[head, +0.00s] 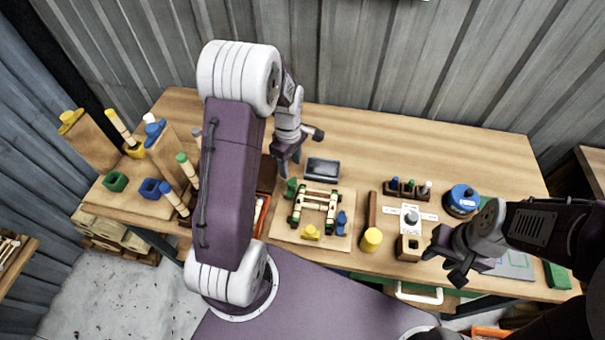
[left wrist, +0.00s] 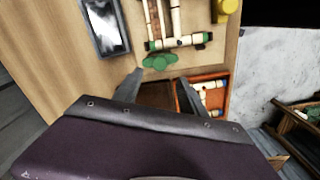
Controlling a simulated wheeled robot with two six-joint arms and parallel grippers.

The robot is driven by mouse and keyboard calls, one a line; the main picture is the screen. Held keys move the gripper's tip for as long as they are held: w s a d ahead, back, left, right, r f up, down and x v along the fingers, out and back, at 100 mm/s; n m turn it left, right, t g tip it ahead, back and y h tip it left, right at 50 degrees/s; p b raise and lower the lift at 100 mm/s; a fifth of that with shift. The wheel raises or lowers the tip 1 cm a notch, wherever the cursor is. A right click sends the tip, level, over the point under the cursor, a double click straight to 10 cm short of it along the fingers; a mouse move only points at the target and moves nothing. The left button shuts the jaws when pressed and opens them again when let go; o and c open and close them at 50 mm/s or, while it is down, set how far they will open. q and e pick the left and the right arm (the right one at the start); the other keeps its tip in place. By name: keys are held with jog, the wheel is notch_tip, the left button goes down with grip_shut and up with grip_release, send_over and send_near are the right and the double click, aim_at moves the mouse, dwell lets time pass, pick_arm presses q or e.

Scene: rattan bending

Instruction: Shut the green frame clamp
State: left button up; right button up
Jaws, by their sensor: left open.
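The green frame clamp (head: 291,187) stands at the upper left corner of the rattan frame (head: 316,208) on a light wooden board (head: 285,233). It also shows in the left wrist view (left wrist: 160,62), just beyond and between my fingertips. My left gripper (head: 290,168) is open and empty, close to the green clamp, with no clear contact; in the left wrist view its fingers (left wrist: 160,86) are spread apart. Whether the clamp is open or shut is hard to tell. My right gripper (head: 441,268) looks open and empty near the table's front edge at right.
Yellow (head: 311,233) and blue (head: 341,222) clamps sit by the frame. A grey tray (head: 322,168) lies behind it, and an orange-edged box (left wrist: 214,96) is left of the board. A yellow cylinder (head: 371,240) and small fixtures stand to the right. The table's back is clear.

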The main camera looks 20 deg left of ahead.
aim_at(292, 182)
pick_arm(q)
jog(key=shift+s+f, duration=0.45)
jog(key=shift+f, duration=0.4)
jog(key=f, duration=0.3)
jog(key=w+f+p, duration=0.1)
jog(key=f, duration=0.2)
jog(key=shift+w+d+f, duration=0.1)
jog(key=shift+w+f, duration=0.05)
jog(key=shift+f, duration=0.2)
jog(key=shift+s+f, duration=0.3)
jog(key=shift+w, duration=0.15)
jog(key=c, duration=0.4)
grip_shut()
pick_arm(e)
jog(key=shift+r, duration=0.65)
